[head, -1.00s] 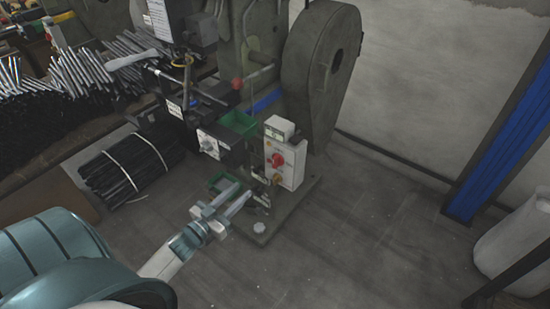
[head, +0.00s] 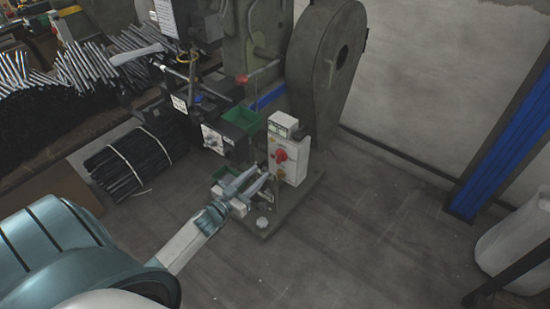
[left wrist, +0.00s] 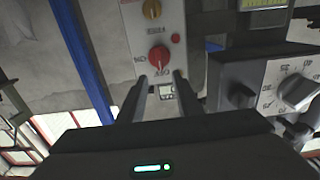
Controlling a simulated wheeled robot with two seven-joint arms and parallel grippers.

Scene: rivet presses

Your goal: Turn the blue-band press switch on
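The press with the blue band (head: 268,97) stands at the top centre. Its white switch box (head: 289,158) carries a red knob (head: 281,155) and an orange knob (head: 281,174) below it. The left wrist view shows the red knob (left wrist: 158,54) with lettering around it, and the orange knob (left wrist: 151,9) above it; the picture appears inverted. My left gripper (head: 259,178) is open and empty, close to the lower part of the box. In the left wrist view, its fingers (left wrist: 161,88) are apart, just below the red knob. My right gripper is out of view.
A grey control box with a dial (head: 213,139) and a green tray (head: 241,118) are left of the switch box. Bundled black rods (head: 128,165) lie on the floor at left. Floor (head: 360,230) to the right is clear.

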